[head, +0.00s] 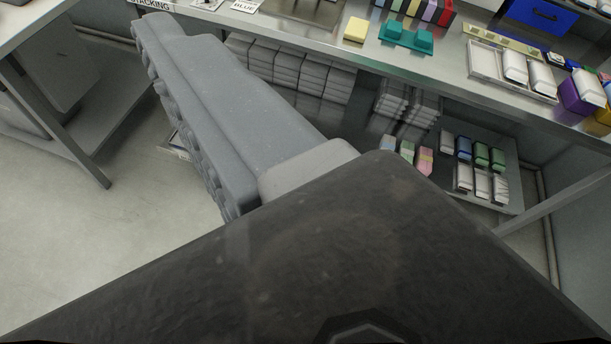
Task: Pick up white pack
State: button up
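Several white packs are in view. Two white packs (515,67) lie in a pale tray (484,60) on the steel bench at the upper right. Another white pack (588,86) sits at the far right, on or in a purple container (575,97). More white packs (482,183) lie in a row on the lower shelf at the right.
The steel bench (385,52) runs across the top. It carries a yellow block (356,29), teal blocks (406,37) and a blue bin (543,14). Grey stacks (290,68) fill the space below. Bare floor (110,235) shows at the left, beside a table leg (55,120).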

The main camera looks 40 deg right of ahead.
aim_at(589, 89)
jog(key=z, duration=2.35)
jog(key=k, duration=0.9)
jog(key=i, duration=0.9)
jog(key=u, duration=0.05)
